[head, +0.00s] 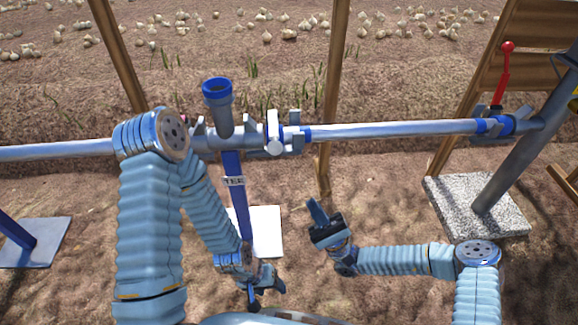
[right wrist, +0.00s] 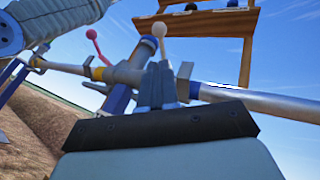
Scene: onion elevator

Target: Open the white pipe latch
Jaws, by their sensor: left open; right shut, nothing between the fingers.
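The white pipe latch (head: 272,128) sits on the grey pipe (head: 390,129) near the middle of the head view, just right of the blue-rimmed upright pipe stub. Its round white knob (head: 276,147) faces me. In the right wrist view the white knob (right wrist: 159,30) shows on its stem beyond my fingertips; the stem's lower part is hidden. My right gripper (head: 317,211) is shut and empty, on the near side of the pipe, below and right of the latch and apart from it. My left gripper (head: 266,287) is open and low, near the blue post, well below the latch.
A red-knobbed lever (head: 504,75) stands on the pipe at the right. Another red knob (right wrist: 92,34) shows in the right wrist view. The blue post (head: 238,190) stands beside my left forearm. A wooden upright (head: 335,90) rises behind the pipe. Onions lie on the soil beyond.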

